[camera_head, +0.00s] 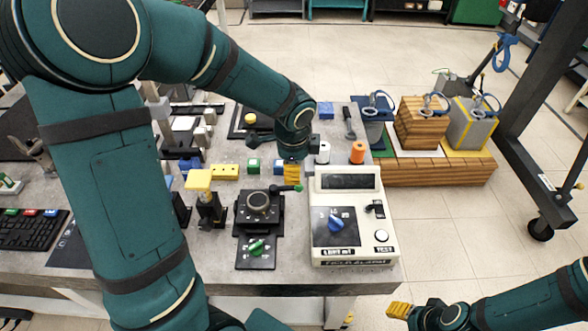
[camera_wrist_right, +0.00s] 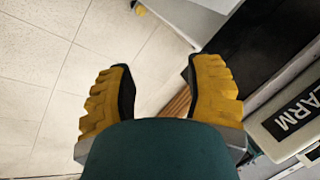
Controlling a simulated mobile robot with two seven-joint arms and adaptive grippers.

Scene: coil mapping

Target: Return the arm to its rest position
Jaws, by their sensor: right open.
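My left arm (camera_head: 105,180) comes in from the left and reaches over the table. Its gripper (camera_head: 292,172) has yellow fingertips and points down just behind the white tester box, by the small coloured blocks. Whether its fingers are apart or together is too small to tell. My right gripper (camera_head: 399,310) is low at the right, in front of the table edge and over the floor. In the right wrist view my right gripper (camera_wrist_right: 160,88) has its two yellow ribbed fingers spread, with nothing between them.
The white tester box (camera_head: 353,253) with a blue knob stands at the table's front right. A black dial fixture (camera_head: 258,207) stands left of it. White and orange spools (camera_head: 357,152) are behind it. A wooden bench (camera_head: 440,174) carries blocks at the right. Floor (camera_head: 475,235) is clear beside the table.

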